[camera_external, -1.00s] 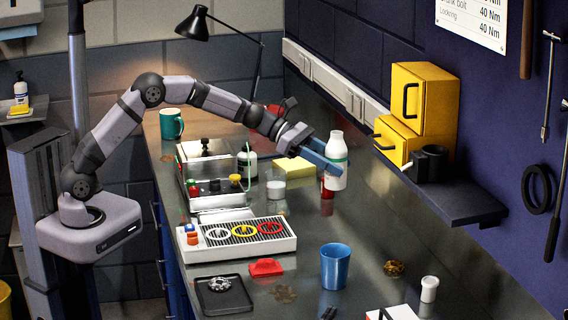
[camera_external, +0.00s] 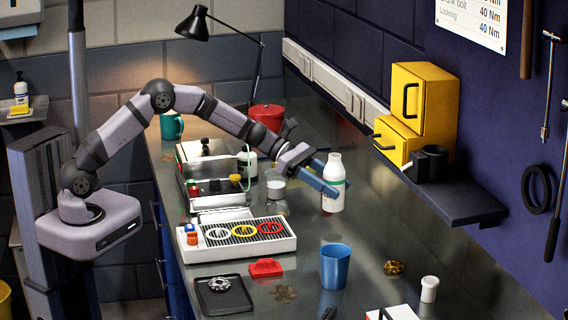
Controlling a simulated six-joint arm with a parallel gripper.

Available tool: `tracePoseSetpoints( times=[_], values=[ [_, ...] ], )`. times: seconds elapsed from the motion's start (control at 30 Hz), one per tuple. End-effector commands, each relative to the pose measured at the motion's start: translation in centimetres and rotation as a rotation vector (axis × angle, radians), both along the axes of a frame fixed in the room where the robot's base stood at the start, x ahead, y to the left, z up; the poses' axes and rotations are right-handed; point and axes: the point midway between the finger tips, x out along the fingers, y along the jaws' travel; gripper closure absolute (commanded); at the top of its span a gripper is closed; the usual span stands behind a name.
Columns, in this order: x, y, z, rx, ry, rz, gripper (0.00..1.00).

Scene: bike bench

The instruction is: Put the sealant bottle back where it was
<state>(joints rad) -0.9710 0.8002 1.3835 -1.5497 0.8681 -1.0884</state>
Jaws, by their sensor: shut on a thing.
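The sealant bottle (camera_external: 334,196) is white with a green band and a white cap, and looks upright in the external view. My gripper (camera_external: 332,187), with blue fingers, is shut on the middle of the bottle from the left. The bottle's base is over the dark bench top (camera_external: 385,235), right of the small clear cup with white contents (camera_external: 275,188). I cannot tell whether the base touches the bench or is just above it.
A white tray with coloured rings (camera_external: 238,238) and a blue cup (camera_external: 335,266) stand nearer the front. A red pot (camera_external: 266,115) stands behind my arm. A yellow cabinet (camera_external: 420,110) stands on the wall shelf at right. Bench right of the bottle is clear.

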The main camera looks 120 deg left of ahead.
Motion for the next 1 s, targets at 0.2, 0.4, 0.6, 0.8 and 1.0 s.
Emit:
tracePoseSetpoints(
  times=[0.2,0.4,0.6,0.8,1.0],
  values=[
    [0.0,0.0,-0.5,-0.002,0.001,0.001,0.84],
    [0.0,0.0,-2.7,-0.005,0.001,0.001,0.84],
    [0.0,0.0,-3.8,-0.001,0.0,0.001,0.84],
    [0.0,0.0,-3.8,0.0,-0.001,0.001,0.84],
    [0.0,0.0,-4.3,0.0,0.0,0.001,0.54]
  ],
)
